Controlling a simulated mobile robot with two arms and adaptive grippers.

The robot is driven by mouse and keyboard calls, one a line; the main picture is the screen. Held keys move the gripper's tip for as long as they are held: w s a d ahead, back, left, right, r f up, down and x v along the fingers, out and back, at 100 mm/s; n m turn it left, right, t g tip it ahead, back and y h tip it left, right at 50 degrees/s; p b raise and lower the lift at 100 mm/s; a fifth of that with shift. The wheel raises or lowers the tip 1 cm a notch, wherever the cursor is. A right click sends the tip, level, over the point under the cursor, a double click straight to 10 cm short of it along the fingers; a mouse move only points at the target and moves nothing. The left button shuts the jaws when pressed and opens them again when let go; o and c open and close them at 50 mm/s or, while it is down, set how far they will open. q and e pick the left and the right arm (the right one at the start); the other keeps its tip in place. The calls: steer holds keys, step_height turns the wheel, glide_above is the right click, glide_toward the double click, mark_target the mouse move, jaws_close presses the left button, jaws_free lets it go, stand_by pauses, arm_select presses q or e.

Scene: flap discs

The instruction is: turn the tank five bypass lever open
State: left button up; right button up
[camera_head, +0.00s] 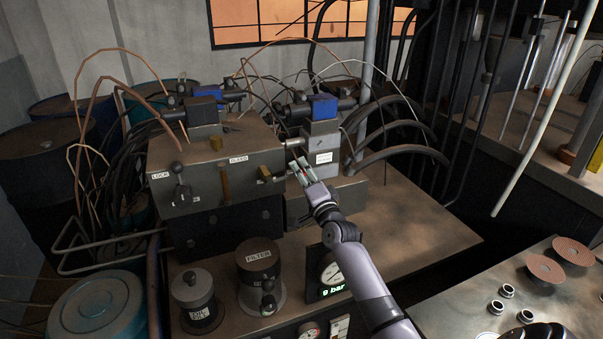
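My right gripper (301,166) reaches up from the bottom centre, beside the right end of the large metal block (215,165). Its fingertips are close to the white-labelled face of the smaller valve block (323,142); I cannot tell whether they touch anything. The finger gap is too small to judge. A small pale rod-like part (295,143) sticks out just above the fingertips. I cannot tell which part is the tank five bypass lever, since the small label (324,157) is unreadable. My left gripper is not in view.
The large block carries labels reading LOCK and BLEED. A round FILTER unit (259,270) and a gauge with a green bar readout (331,277) stand in front. Black hoses (400,152) curve behind the valve block. The tan bench (420,225) right of my arm is clear.

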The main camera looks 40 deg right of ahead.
steer(key=o, duration=0.4)
steer(key=shift+c, duration=0.2)
step_height(320, 180, up, 10)
stand_by(0.4)
